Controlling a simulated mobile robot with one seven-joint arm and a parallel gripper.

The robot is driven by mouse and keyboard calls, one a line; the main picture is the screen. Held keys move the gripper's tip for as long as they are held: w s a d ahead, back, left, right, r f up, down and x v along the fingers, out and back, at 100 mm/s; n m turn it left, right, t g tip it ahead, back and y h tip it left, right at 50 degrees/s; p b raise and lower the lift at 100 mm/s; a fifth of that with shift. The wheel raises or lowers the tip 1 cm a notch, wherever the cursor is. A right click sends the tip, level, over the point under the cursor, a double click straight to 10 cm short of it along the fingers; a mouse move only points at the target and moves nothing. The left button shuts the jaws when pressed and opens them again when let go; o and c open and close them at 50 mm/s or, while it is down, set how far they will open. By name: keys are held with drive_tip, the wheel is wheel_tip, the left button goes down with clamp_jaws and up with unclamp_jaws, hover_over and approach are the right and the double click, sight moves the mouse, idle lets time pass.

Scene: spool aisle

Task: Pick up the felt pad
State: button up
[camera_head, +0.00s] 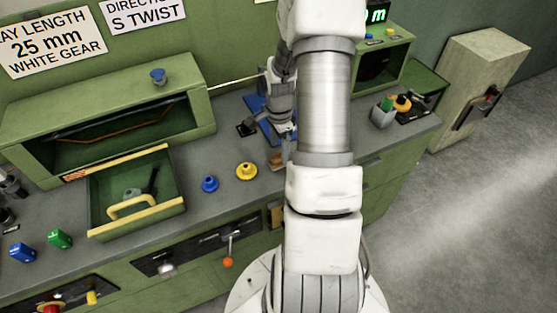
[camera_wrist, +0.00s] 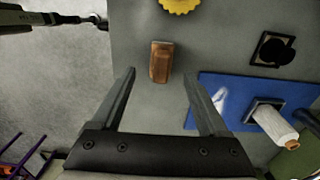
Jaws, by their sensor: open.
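A small brown block (camera_wrist: 160,62), which I take to be the felt pad, lies on the grey worktop. In the wrist view it is just beyond and between my fingertips, with its long side pointing along the fingers. In the head view the brown block (camera_head: 276,161) shows only in part at the left edge of my arm. My gripper (camera_wrist: 159,74) is open and empty, with one finger to each side of the block's line. I cannot tell its height above the worktop. In the head view the fingers are mostly hidden by my arm.
A yellow gear (camera_wrist: 181,4) lies beyond the block. To the right are a blue mat (camera_wrist: 232,85), a white spool (camera_wrist: 275,126) and a black square piece (camera_wrist: 272,49). In the head view, an open green drawer (camera_head: 137,199) and a blue knob-like piece (camera_head: 209,184) are left.

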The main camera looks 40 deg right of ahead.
sight(279, 155)
drive_tip(key=shift+w+f, duration=0.15)
drive_tip(key=shift+f, duration=2.3)
clamp_jaws()
